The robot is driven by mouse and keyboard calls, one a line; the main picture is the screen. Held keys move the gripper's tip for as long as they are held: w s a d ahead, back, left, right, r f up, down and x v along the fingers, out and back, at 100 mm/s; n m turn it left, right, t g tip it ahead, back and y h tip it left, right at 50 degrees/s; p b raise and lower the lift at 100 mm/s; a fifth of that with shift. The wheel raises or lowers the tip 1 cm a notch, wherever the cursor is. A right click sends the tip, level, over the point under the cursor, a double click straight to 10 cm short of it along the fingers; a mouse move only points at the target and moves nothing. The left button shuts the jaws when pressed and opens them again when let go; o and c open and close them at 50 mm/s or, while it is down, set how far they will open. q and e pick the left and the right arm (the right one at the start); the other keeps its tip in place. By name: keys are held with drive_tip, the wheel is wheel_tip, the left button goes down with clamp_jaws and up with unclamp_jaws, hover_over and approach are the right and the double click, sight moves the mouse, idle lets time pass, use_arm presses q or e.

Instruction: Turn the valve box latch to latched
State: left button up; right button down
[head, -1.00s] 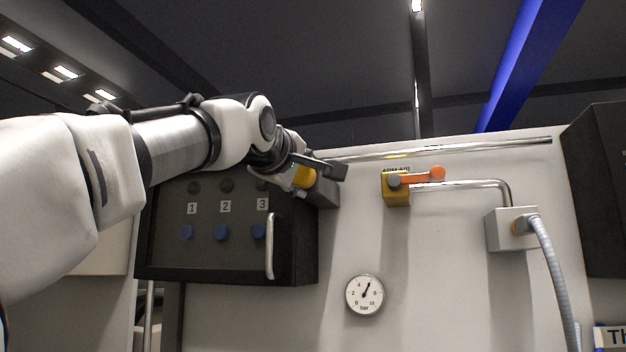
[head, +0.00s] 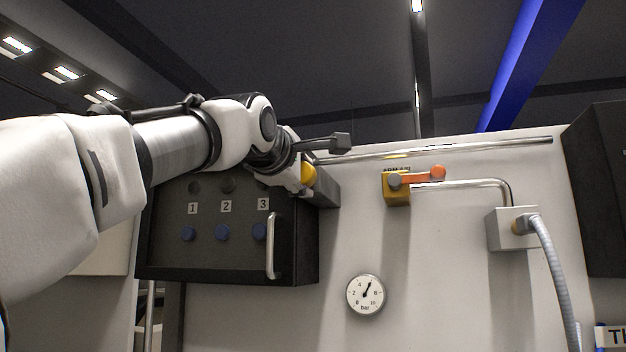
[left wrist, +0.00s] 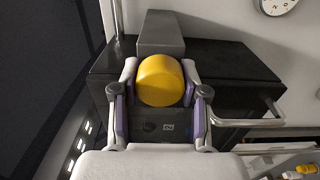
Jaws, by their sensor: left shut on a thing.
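The valve box (head: 297,245) is a dark box on the white wall panel, with a door handle and knobs marked 1, 2 and 3. Its latch has a yellow round knob (head: 309,174) in front of a grey block (head: 327,188) at the box's upper right corner. My left gripper (head: 322,167) is shut on this knob. In the left wrist view its two fingers stand on either side of the yellow knob (left wrist: 160,80), and the grey block (left wrist: 160,32) shows behind it. In the head view the gripper partly hides the knob. My right gripper is not in view.
A yellow valve with an orange lever (head: 425,174) sits on a pipe to the right. A pressure gauge (head: 365,294) is below it. A grey socket box (head: 507,230) with a hose is further right. The bar handle (head: 271,246) sticks out from the box door.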

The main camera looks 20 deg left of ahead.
use_arm(q)
drive_tip(key=o, duration=1.2)
drive_tip(key=shift+c, duration=0.2)
drive_tip(key=shift+s+a, duration=0.1)
drive_tip(key=shift+a, duration=0.05)
